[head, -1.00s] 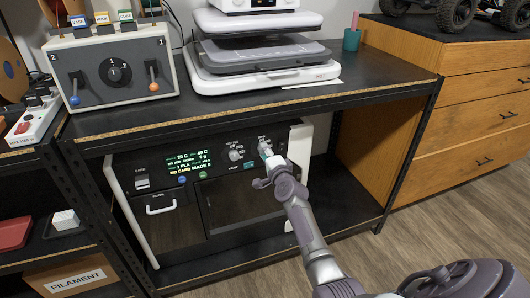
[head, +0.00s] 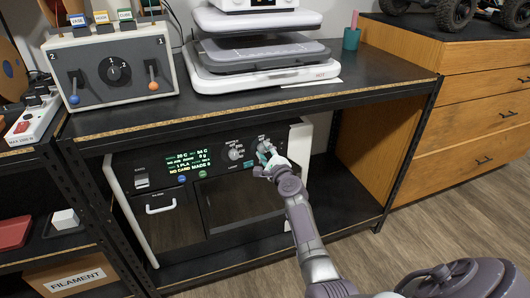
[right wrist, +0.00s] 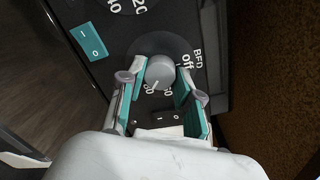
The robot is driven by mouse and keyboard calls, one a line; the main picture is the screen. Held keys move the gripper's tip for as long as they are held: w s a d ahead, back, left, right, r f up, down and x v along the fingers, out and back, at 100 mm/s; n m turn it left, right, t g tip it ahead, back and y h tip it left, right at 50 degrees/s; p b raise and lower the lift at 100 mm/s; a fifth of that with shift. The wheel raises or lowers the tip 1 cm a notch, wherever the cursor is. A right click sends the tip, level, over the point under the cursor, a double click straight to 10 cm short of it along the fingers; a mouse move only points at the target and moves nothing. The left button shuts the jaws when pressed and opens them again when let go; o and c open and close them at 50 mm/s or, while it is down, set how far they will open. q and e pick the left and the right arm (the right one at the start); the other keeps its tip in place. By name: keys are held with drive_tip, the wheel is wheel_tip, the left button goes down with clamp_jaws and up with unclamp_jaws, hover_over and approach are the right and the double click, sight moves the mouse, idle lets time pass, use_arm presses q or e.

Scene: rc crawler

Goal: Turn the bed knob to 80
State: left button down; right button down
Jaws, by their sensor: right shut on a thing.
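The bed knob (right wrist: 160,69) is a round grey dial on the printer's dark front panel, with the label BED beside it in the right wrist view. My right gripper (right wrist: 160,80) is shut on it, one teal-padded finger on each side. A mark on the knob's face points toward the lower left of that view, near numbers too small to read surely. In the head view my right gripper (head: 266,162) is at the panel's right end and partly covers the knob. The green display (head: 188,161) seems to read 20 C and 54 C. My left gripper is not in view.
The printer (head: 220,210) stands on the lower shelf, beneath the black tabletop (head: 130,110) and its front edge. A second knob (head: 235,151) is just left of the bed knob. A teal switch (right wrist: 88,42) and a black switch (right wrist: 165,116) are close to my fingers.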

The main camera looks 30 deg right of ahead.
idle(0.5)
drive_tip(key=c, duration=0.8)
unclamp_jaws()
drive_tip(key=shift+s, duration=0.1)
drive_tip(key=v, duration=1.1)
drive_tip(key=shift+s, duration=0.4)
